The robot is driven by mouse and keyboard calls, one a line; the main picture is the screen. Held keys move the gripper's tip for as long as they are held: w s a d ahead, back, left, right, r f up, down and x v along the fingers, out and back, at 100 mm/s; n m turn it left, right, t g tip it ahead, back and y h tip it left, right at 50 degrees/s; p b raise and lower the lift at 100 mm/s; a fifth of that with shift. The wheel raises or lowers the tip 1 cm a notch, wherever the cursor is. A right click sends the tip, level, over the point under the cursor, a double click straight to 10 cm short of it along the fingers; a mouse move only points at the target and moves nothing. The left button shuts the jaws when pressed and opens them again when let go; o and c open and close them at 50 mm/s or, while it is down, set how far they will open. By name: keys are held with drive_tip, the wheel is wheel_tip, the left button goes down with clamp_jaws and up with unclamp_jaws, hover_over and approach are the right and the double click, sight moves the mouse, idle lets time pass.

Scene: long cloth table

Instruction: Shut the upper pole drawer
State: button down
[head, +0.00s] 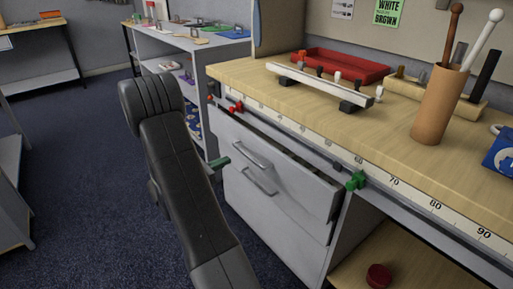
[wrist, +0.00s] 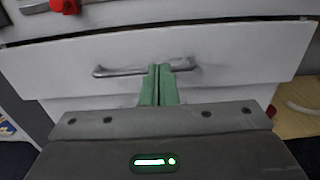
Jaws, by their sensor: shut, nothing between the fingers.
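The upper drawer (head: 290,172) is a pale grey front under the table, with a metal bar handle (head: 250,155). It stands out from the cabinet, and a dark gap shows above its top edge. In the wrist view the upper drawer (wrist: 225,50) fills most of the picture, with its bar handle (wrist: 120,71) across the middle. My gripper (head: 220,163) has green fingers and is left of the drawer front in the head view.
A lower drawer (head: 285,215) with its own handle is below. A red clip (head: 236,107) and a green clip (head: 356,181) sit along the table's ruled front edge. An open shelf (head: 410,268) with a red round item is at right. Blue carpet lies free at left.

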sight(262, 144)
drive_tip(key=b+x, duration=0.2)
drive_tip(key=x, duration=1)
drive_tip(key=shift+w+d+b, duration=0.1)
drive_tip(key=shift+d+b, duration=0.05)
drive_tip(key=shift+b, duration=0.2)
drive_tip(key=shift+w+d, duration=0.4)
drive_tip(key=shift+d, duration=0.1)
drive_tip(key=x, duration=0.4)
drive_tip(key=shift+w+d, duration=0.1)
drive_tip(key=shift+d, duration=0.1)
drive_tip(key=shift+r, duration=0.1)
drive_tip(key=shift+a, duration=0.15)
drive_tip(key=p+v, duration=0.1)
drive_tip(key=v, duration=1.3)
drive_tip(key=shift+p, duration=0.3)
